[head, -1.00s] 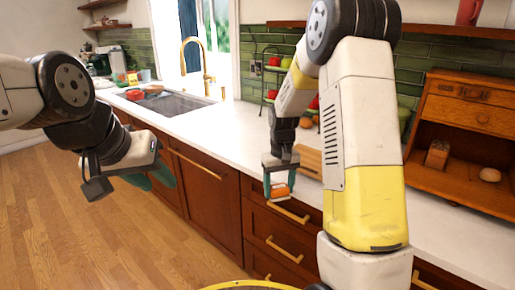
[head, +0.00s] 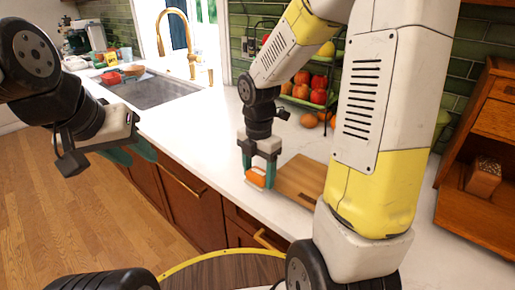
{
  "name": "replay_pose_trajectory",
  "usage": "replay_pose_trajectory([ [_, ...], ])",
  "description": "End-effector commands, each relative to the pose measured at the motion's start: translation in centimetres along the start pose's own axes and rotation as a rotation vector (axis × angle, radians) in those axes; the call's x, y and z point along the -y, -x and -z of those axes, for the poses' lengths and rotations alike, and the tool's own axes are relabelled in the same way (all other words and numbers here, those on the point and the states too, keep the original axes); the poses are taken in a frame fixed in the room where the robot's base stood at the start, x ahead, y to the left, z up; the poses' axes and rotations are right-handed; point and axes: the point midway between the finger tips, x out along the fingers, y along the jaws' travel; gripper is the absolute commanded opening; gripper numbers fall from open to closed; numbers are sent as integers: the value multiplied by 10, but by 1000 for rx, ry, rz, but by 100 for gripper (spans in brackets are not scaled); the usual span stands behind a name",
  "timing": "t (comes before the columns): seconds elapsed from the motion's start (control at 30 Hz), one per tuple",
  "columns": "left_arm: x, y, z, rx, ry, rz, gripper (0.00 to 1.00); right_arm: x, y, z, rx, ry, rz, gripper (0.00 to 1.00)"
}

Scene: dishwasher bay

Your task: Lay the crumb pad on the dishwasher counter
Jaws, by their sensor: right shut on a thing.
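The orange crumb pad (head: 256,178) is small and held between the teal fingertips of my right gripper (head: 258,172). The fingers hide part of it. It is at the front edge of the white counter (head: 205,138), left of a wooden board; I cannot tell whether it touches the surface. My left gripper (head: 131,153) is away to the left, in front of the cabinets. Its teal fingers look apart, with nothing seen between them.
The wooden board (head: 300,180) lies just right of my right gripper. A tiered fruit rack (head: 305,92) stands behind it. A sink (head: 155,90) with a gold faucet (head: 186,45) is at the left. The counter between sink and board is clear.

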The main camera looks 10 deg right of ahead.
Motion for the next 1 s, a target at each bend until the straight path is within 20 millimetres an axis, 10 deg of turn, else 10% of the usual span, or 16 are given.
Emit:
replay_pose_trajectory([
  [0.5,0,0,0,0,0,0,36,-68,-13,-111,-1,-6,0,25],
  [1.0,0,0,0,0,0,0,36,-75,-49,-125,-2,-5,3,25],
])
